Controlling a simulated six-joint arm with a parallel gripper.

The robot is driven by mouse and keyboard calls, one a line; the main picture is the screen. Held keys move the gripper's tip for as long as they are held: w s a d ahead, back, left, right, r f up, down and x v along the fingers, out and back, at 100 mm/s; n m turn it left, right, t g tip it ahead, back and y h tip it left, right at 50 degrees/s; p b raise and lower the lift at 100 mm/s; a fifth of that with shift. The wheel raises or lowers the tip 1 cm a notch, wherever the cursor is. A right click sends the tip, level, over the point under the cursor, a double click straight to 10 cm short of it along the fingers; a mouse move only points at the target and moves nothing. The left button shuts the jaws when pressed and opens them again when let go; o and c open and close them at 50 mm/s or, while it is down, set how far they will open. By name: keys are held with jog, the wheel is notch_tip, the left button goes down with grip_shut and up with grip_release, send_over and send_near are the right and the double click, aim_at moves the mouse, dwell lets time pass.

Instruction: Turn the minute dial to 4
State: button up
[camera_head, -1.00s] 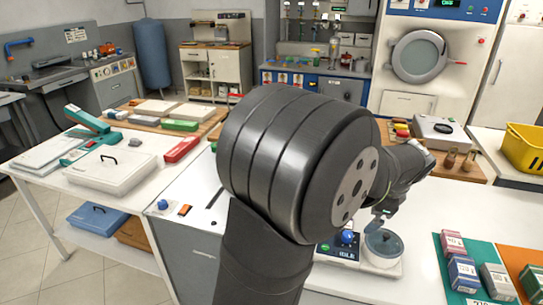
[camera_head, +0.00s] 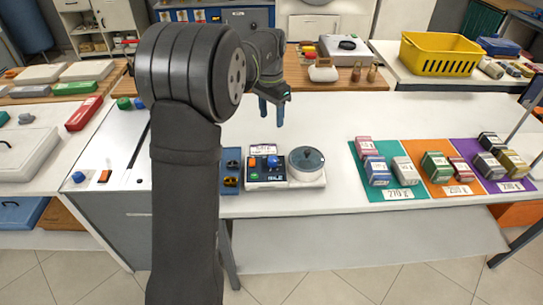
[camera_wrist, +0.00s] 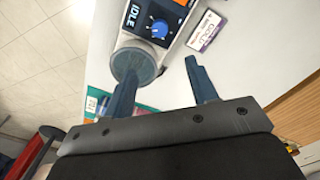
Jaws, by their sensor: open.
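A small white machine (camera_head: 268,186) stands near the front edge of the white table. It carries a blue dial (camera_head: 273,161), a red-orange knob, a green button and a screen reading IDLE (camera_head: 276,178). A round lidded bowl (camera_head: 306,160) sits at its right. My gripper (camera_head: 271,118), with blue fingers, is open and empty above and behind the machine, apart from the dial. In the wrist view, the blue dial (camera_wrist: 160,28) with white marks lies beyond the fingertips, and the bowl's lid (camera_wrist: 133,66) is close to one finger. The dial's numbers are too small to read.
A dark blue tray (camera_head: 231,172) with small items adjoins the machine's left. Coloured mats (camera_head: 398,196) with several small boxes lie to the right. A yellow basket (camera_head: 440,54) and a wooden board (camera_head: 335,76) are behind. The table between the machine and mats is clear.

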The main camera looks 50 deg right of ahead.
aim_at(273, 159)
jog(key=f, duration=1.7)
jog(key=shift+s+f, duration=0.15)
jog(key=shift+s, duration=0.15)
jog(key=c, duration=1)
